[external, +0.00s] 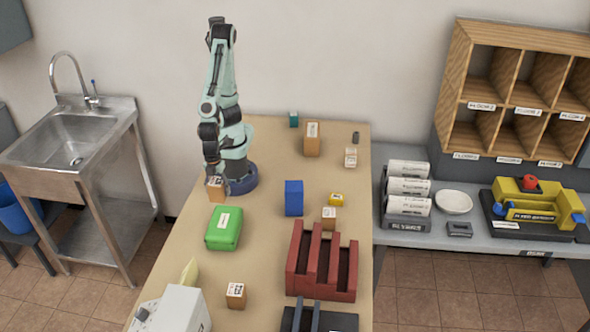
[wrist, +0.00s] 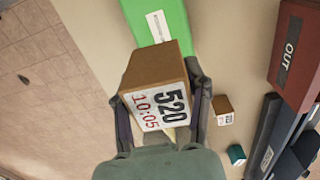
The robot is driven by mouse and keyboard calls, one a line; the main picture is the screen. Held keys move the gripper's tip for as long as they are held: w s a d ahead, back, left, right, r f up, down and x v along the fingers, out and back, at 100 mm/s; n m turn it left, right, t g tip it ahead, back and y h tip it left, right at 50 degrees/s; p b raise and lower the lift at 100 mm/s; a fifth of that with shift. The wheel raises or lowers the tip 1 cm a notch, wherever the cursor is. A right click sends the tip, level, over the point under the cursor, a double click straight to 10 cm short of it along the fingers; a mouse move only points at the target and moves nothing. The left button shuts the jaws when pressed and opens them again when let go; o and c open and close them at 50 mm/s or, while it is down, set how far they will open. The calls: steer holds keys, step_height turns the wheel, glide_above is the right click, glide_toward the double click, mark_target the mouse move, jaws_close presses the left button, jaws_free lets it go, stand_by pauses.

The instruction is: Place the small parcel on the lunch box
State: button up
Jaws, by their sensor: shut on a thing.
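My gripper (external: 213,172) is shut on a small brown cardboard parcel (external: 216,188), beside my base near the table's left edge. In the wrist view the parcel (wrist: 157,70) sits between the two fingers, its white label reading "520 10:05" facing the camera. The lunch box (external: 223,228) is a green box with a white label, lying on the table nearer the external camera than the parcel. In the wrist view the lunch box (wrist: 160,22) shows just past the parcel, which hides part of it. The parcel's exact height above the table is hard to tell.
A blue box (external: 294,198), a red divided rack (external: 321,262) and a small brown box (external: 236,295) stand on the table (external: 262,262). A white machine (external: 180,310) is at the near left. The table around the lunch box is mostly clear.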

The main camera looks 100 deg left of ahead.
mark_target(223, 221)
step_height(223, 221, down, 10)
steer(key=shift+r, duration=0.25)
stand_by(0.3)
steer(key=o, duration=1.2)
steer(key=shift+f, duration=0.15)
step_height(223, 221, up, 12)
steer(key=shift+r, duration=0.2)
steer(key=shift+w, duration=0.1)
